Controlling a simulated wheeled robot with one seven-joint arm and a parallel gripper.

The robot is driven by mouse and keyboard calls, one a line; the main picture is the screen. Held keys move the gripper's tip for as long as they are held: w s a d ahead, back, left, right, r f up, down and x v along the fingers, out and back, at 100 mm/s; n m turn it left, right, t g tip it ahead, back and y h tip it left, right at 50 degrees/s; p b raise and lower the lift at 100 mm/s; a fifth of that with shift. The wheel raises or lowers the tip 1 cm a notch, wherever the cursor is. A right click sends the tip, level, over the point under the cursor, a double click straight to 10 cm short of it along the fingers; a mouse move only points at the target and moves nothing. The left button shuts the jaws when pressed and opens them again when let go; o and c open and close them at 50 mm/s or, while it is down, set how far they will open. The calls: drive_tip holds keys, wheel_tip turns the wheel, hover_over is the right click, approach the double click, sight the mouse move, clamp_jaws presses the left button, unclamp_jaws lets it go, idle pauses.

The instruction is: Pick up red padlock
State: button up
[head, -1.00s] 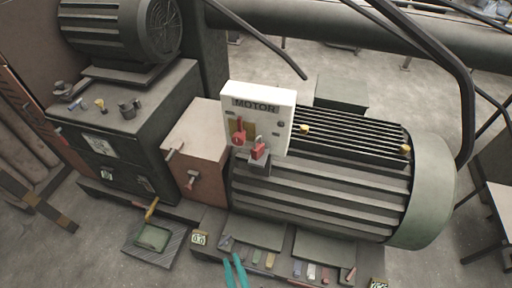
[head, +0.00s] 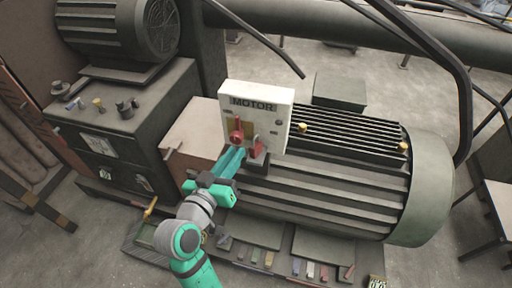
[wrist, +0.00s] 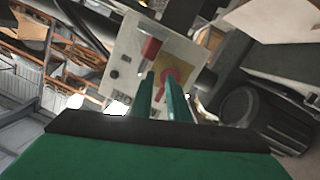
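The red padlock (head: 257,148) is at the lower front of the white MOTOR panel (head: 274,98), by a small grey block (head: 260,160). In the wrist view the padlock (wrist: 151,48) shows beyond the tip of the left finger, outside the gap. The two green fingers (wrist: 160,84) are apart with nothing between them. I cannot tell whether a finger touches the padlock.
A red rotary switch (head: 236,136) on a yellow plate is beside the padlock, close to my fingers; it also shows in the wrist view (wrist: 169,76). The ribbed motor (head: 330,185) fills the right. A reddish-brown box (head: 192,135) stands left of the panel.

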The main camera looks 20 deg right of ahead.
sight(252, 148)
wheel_tip(252, 148, up, 5)
drive_tip(key=s+a+m+g, duration=0.2)
drive_tip(key=s+m+g, duration=0.1)
drive_tip(key=m+g, duration=0.3)
drive_tip(key=shift+m+t, duration=0.3)
drive_tip(key=shift+t, duration=0.2)
drive_tip(key=x, duration=1.1)
drive_tip(key=shift+r, duration=0.1)
clamp_jaws()
